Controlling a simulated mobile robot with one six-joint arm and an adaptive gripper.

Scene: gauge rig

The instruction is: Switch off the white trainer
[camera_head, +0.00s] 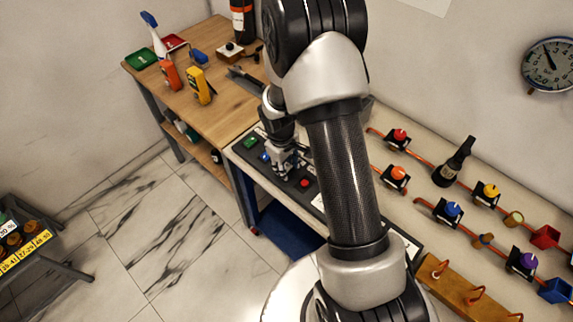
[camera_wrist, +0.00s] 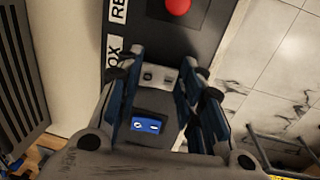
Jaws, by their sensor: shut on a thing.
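The white trainer (camera_head: 412,200) is a long, pale bench rig with a dark control strip along its front edge. On the strip are a green button (camera_head: 250,143), a blue rocker (camera_head: 265,156) and a red button (camera_head: 305,183). My gripper (camera_head: 285,174) is down at the strip between the blue rocker and the red button. In the wrist view my gripper (camera_wrist: 164,58) has its fingers on both sides of a small grey block (camera_wrist: 157,76) and is shut on it. The blue rocker (camera_wrist: 150,125) with white marks shows between the fingers, nearer the palm. The red button (camera_wrist: 178,5) is beyond.
Valves with coloured knobs (camera_head: 397,174) and a dark bottle-shaped part (camera_head: 453,163) stand on the trainer. A wooden bench (camera_head: 208,110) with orange and yellow meters (camera_head: 198,86) adjoins it at the left. Marble floor (camera_head: 160,230) is open in front. My arm hides part of the trainer.

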